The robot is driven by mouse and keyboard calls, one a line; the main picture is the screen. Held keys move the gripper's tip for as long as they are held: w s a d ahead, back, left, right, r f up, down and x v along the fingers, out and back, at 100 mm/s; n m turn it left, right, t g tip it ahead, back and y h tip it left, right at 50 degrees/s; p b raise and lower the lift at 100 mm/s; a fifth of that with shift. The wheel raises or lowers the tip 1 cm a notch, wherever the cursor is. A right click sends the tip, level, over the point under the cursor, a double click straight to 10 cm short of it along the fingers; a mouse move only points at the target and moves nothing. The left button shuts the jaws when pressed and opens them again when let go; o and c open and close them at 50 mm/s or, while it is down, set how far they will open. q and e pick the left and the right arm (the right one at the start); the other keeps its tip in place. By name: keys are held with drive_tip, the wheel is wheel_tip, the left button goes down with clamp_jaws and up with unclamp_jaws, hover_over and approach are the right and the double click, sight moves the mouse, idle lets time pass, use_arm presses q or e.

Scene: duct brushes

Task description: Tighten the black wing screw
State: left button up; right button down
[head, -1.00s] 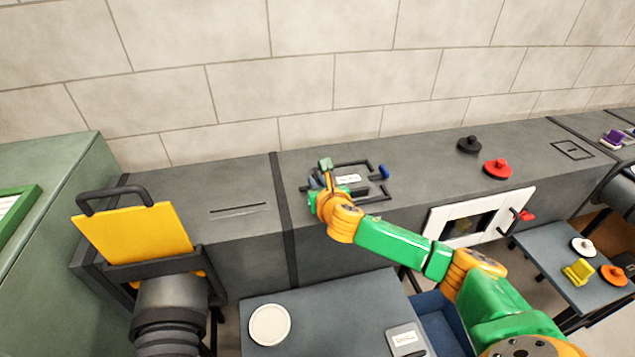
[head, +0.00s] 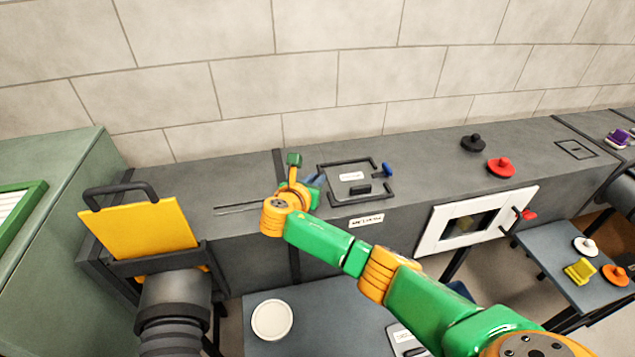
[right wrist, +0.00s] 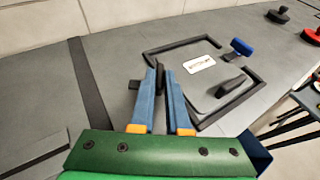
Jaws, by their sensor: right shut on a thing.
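My right gripper (right wrist: 161,78) has its blue fingers shut on the black wing screw (right wrist: 160,76), at the left side of a grey hatch lid (right wrist: 205,88) on the dark duct top. Only a narrow dark part of the screw shows between the fingers. A small black piece shows just left of them; I cannot tell if it belongs to the screw. In the head view the right gripper (head: 318,180) reaches the lid's left side from the left, and the screw is hidden there. A blue wing screw (head: 387,170) stands at the lid's right side. My left gripper is not in view.
The lid carries a black handle (head: 360,188) and a white label. Black (head: 472,142) and red (head: 500,167) knobbed discs lie on the duct to the right. A yellow plate (head: 140,238) stands upright at left. A table with a white disc (head: 271,320) is in front.

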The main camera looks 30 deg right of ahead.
drive_tip(key=m+b, duration=0.1)
drive_tip(key=g+h+b, duration=0.1)
drive_tip(key=shift+w+a+f+m+g+b, duration=0.1)
drive_tip(key=shift+f+m+g+b, duration=0.2)
drive_tip(key=shift+m+b, duration=0.1)
drive_tip(key=shift+r+m+g+h+b, duration=0.2)
drive_tip(key=shift+m+g+h+b, duration=0.25)
drive_tip(key=shift+b, duration=0.25)
drive_tip(key=c, duration=1.1)
unclamp_jaws()
drive_tip(key=shift+w, duration=0.1)
drive_tip(key=shift+o, duration=1)
drive_tip(key=shift+w+d, duration=0.1)
drive_tip(key=shift+d, duration=0.1)
drive_tip(key=shift+a, duration=0.1)
drive_tip(key=v, duration=0.7)
